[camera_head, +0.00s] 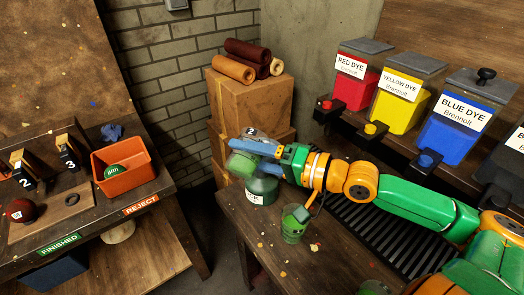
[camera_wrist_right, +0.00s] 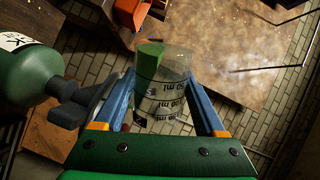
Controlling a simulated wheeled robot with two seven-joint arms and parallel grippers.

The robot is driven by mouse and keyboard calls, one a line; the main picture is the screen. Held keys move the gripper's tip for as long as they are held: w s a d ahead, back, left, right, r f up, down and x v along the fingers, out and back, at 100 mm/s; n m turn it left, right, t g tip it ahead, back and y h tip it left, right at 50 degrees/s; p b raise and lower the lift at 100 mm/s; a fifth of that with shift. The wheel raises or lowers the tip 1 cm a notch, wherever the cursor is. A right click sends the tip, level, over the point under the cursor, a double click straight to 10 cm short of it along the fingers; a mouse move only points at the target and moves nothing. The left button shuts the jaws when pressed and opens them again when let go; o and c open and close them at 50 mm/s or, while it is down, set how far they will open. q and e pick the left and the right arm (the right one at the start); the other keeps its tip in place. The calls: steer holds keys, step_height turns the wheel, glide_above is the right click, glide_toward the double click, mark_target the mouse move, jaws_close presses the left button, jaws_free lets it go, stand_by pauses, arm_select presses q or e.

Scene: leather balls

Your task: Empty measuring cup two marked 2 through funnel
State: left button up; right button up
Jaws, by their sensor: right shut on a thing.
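My right gripper (camera_head: 243,150) is shut on a clear measuring cup (camera_wrist_right: 160,92) with green liquid in it. The cup is held tilted above the table's left end, close over a dark green bottle (camera_head: 262,190) with a white label. In the wrist view the bottle (camera_wrist_right: 28,75) lies to the left, with a dark grey funnel-like piece (camera_wrist_right: 80,106) at its neck. I cannot tell whether liquid is flowing. My left gripper is not in view.
Another clear cup with green content (camera_head: 294,224) stands on the table near my arm. Red (camera_head: 352,88), yellow (camera_head: 400,103) and blue (camera_head: 452,128) dye dispensers line the back right. An orange bin (camera_head: 127,160) with a green ball is on the left bench. Stacked boxes (camera_head: 250,103) stand behind.

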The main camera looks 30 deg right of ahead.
steer(key=shift+w+d+r+m, duration=0.15)
steer(key=shift+w+d+m, duration=0.05)
steer(key=shift+d+m, duration=0.1)
stand_by(0.6)
steer(key=shift+w+d+r+m+b, duration=0.25)
steer(key=shift+m+b, duration=0.15)
steer(key=shift+b, duration=0.55)
steer(key=shift+w+d+r+m+p, duration=0.15)
steer(key=shift+r+m+p, duration=0.2)
steer(key=shift+m+p, duration=0.35)
stand_by(1.7)
steer(key=shift+d+f+m, duration=0.1)
steer(key=shift+f+m, duration=0.05)
steer(key=shift+m, duration=0.15)
